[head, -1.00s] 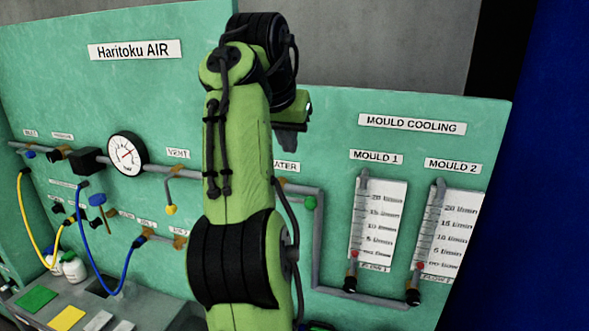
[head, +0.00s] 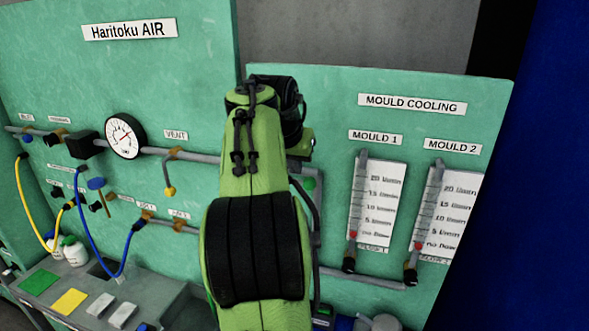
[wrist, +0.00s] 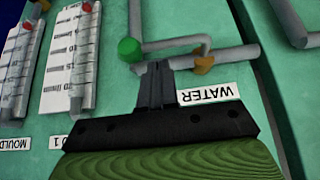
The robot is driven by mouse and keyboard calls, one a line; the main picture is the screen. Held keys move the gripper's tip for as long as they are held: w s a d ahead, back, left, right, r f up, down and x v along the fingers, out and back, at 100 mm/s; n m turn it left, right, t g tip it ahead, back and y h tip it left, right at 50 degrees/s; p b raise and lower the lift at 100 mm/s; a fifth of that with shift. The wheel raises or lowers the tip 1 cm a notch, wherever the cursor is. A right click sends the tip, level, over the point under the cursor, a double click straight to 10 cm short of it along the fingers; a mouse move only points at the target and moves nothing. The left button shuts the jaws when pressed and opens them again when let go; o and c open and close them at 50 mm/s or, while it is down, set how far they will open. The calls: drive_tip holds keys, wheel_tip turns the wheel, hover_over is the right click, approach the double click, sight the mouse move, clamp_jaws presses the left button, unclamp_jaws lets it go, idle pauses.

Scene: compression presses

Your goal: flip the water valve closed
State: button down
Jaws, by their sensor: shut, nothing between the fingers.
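The water valve shows in the wrist view as a brass body (wrist: 203,63) on a grey pipe, with a grey lever (wrist: 178,45) ending in a green knob (wrist: 129,50). The lever lies beside the pipe there. My gripper (wrist: 155,68) is shut and empty, its tips just below the knob and lever in the picture; I cannot tell whether they touch. In the head view my arm hides the gripper and most of the valve; a bit of the green knob (head: 309,183) shows. The WATER label (wrist: 208,93) appears upside down right of the fingers.
Two flow gauges, MOULD 1 (head: 380,205) and MOULD 2 (head: 450,212), stand to the right on the green panel. Grey pipes run close around the valve. A pressure gauge (head: 125,137), the vent's yellow knob (head: 169,191) and blue hoses (head: 92,235) are to the left.

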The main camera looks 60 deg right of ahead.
drive_tip(key=shift+a+f, duration=0.2)
drive_tip(key=shift+f, duration=0.35)
drive_tip(key=shift+s+d+f, duration=0.1)
drive_tip(key=shift+s+f+t+b, duration=0.15)
drive_tip(key=shift+t+b, duration=0.15)
drive_tip(key=shift+b, duration=0.2)
